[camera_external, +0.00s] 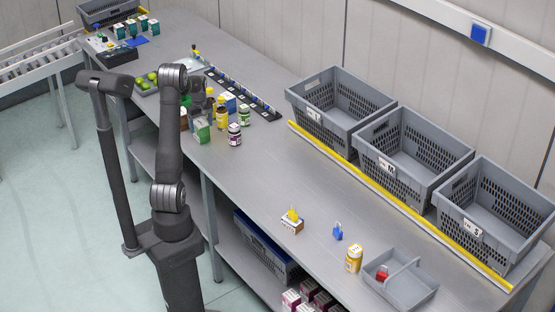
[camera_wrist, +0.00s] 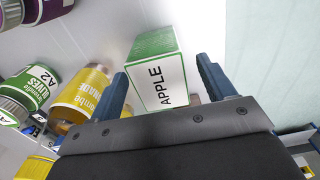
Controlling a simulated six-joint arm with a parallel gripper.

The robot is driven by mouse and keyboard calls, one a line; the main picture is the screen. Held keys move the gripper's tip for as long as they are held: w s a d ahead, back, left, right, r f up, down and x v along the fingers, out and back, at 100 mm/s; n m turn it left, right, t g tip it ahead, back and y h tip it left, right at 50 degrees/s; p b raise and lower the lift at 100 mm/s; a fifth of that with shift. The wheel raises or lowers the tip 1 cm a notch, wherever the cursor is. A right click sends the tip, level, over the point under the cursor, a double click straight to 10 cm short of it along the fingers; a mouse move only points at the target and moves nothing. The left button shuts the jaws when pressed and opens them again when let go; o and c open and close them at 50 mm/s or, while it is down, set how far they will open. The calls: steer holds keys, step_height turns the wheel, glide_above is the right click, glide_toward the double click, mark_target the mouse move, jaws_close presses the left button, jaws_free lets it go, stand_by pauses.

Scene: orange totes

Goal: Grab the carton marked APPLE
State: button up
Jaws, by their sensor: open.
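The carton marked APPLE (camera_wrist: 157,75) is a green and white box standing between my gripper's two blue fingers in the wrist view. My gripper (camera_wrist: 165,90) is open, with one finger on each side of the carton and a gap visible on the sides. I cannot tell whether either finger touches it. In the external view the green and white carton (camera_external: 202,130) stands on the table near its front edge, partly beside my arm. The gripper itself is mostly hidden behind my arm there.
A yellow bottle (camera_wrist: 82,95) and a green-labelled olives jar (camera_wrist: 32,88) stand left of the carton in the wrist view. A purple-labelled jar (camera_external: 234,135) stands to its right in the external view. Grey totes (camera_external: 335,105) line the back. The table's middle is clear.

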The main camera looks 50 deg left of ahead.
steer(key=f, duration=0.5)
steer(key=shift+a, duration=0.3)
steer(key=shift+r, duration=0.1)
steer(key=c, duration=1.2)
